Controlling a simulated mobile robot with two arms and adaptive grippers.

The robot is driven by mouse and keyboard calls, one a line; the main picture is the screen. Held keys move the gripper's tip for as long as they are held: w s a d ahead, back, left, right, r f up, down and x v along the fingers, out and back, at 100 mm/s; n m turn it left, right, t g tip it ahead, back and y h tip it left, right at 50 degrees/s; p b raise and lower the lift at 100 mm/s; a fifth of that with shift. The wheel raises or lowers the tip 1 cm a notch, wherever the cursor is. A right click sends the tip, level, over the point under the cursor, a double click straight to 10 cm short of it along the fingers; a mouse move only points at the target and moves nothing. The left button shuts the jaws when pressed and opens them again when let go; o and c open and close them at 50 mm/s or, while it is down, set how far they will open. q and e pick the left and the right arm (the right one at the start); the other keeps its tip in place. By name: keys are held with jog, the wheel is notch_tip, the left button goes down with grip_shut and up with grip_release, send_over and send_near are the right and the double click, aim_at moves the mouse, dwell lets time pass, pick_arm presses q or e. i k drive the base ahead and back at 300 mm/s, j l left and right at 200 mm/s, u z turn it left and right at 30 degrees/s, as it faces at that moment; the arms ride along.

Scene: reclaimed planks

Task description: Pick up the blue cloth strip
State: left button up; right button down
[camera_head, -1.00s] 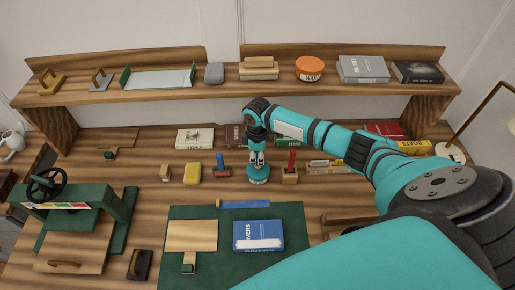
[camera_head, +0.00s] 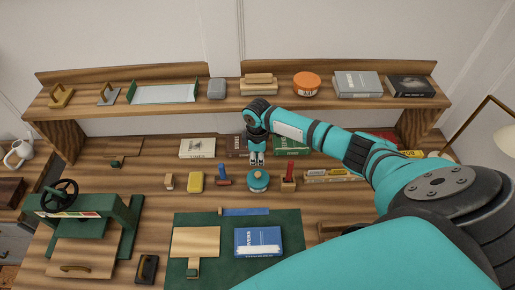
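The blue cloth strip (camera_head: 247,211) lies flat along the back edge of the dark green mat (camera_head: 215,222), behind the blue book. A small wooden end shows at its left. My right gripper (camera_head: 257,160) points down above the worktop, behind the strip and just behind a round teal pot (camera_head: 258,182) with a wooden knob. It is apart from the strip. Its two pale fingertips look slightly apart, with nothing seen between them. My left gripper is not in view.
A blue book (camera_head: 258,242) and a wooden board (camera_head: 195,242) lie on the mat. A blue-handled stamp (camera_head: 223,176), a red-handled stamp (camera_head: 288,179) and a yellow block (camera_head: 196,182) stand behind it. A loaded shelf (camera_head: 230,107) spans the back. A green press (camera_head: 80,220) stands left.

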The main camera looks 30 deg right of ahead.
aim_at(256, 211)
jog(key=k+j, duration=1.15)
jog(key=k, duration=0.15)
